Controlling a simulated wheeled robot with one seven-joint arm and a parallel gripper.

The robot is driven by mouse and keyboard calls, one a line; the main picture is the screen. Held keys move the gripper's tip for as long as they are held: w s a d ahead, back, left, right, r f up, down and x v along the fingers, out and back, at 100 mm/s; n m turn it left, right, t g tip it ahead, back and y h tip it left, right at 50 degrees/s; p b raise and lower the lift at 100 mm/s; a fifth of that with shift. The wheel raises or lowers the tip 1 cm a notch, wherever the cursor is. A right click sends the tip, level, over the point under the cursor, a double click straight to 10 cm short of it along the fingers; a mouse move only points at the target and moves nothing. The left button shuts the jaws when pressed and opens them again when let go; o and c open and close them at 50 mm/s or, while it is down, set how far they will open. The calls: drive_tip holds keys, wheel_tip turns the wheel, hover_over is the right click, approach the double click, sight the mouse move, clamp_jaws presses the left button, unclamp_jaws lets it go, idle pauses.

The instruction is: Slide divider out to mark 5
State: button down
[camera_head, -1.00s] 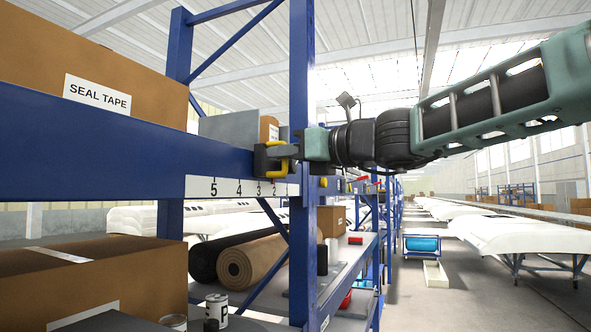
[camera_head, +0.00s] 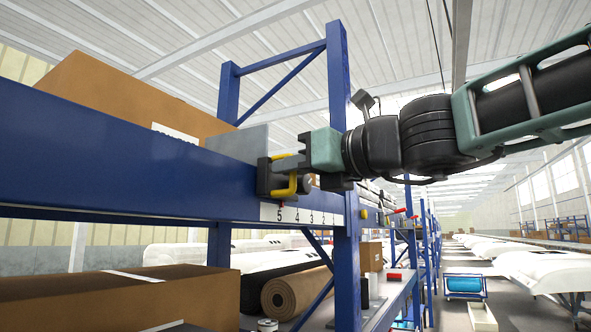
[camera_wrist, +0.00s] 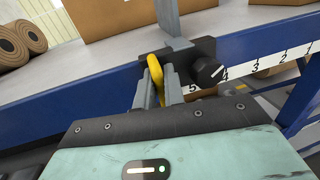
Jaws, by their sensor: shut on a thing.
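The divider is a grey upright plate (camera_head: 240,143) on the blue shelf beam (camera_head: 120,155); it also shows in the wrist view (camera_wrist: 170,18). Its black carriage (camera_wrist: 183,58) has a yellow handle (camera_wrist: 155,67) and a black knob (camera_wrist: 208,70). My gripper (camera_head: 288,172) is shut on the yellow handle; its two grey fingers show either side of it in the wrist view (camera_wrist: 160,84). The white number strip (camera_head: 312,216) runs below, with 5 at its left end. The carriage stands above the 5, where a small red mark shows. In the wrist view, the 5 is just beneath the carriage.
A cardboard box (camera_head: 130,95) stands on the shelf behind the beam, left of the divider. A blue upright post (camera_head: 345,235) is right of the carriage. Carpet rolls (camera_head: 295,292) and another box (camera_head: 120,297) lie on the lower shelf.

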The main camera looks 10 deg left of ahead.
drive_tip(key=c, duration=1.6)
unclamp_jaws()
drive_tip(key=b+v, duration=1.3)
drive_tip(key=v, duration=0.4)
drive_tip(key=shift+s+d+b, duration=0.15)
drive_tip(key=shift+s+b, duration=0.05)
drive_tip(key=shift+b, duration=0.15)
